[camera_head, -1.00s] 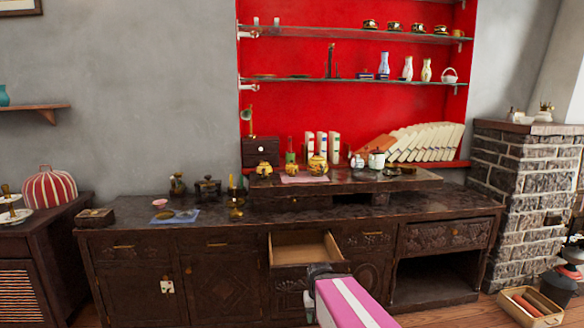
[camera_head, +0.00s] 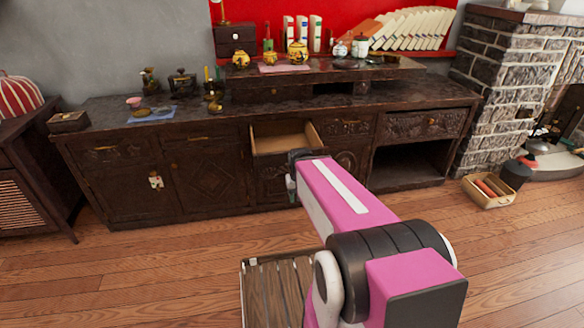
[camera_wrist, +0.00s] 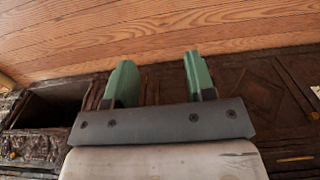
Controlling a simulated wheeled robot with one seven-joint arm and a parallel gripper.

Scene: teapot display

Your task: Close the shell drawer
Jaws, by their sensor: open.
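A drawer (camera_head: 284,138) in the middle of the long dark carved cabinet stands pulled out, with its pale wooden inside showing and looking empty. It is the only drawer clearly open. My gripper (camera_head: 294,176) is just in front of and below the drawer's right side in the head view, partly hidden by my pink arm. I cannot tell whether it touches the drawer front. In the wrist view my gripper (camera_wrist: 161,80) has its two green fingers spread apart with nothing between them. The open drawer is not clearly seen there.
The dark cabinet (camera_head: 215,185) has closed drawers on both sides and an open compartment (camera_head: 410,165) at right. Teapots and small items stand on its top. A slatted wooden piece (camera_head: 275,290) is on the floor near my arm. The floor (camera_head: 130,270) at left is clear.

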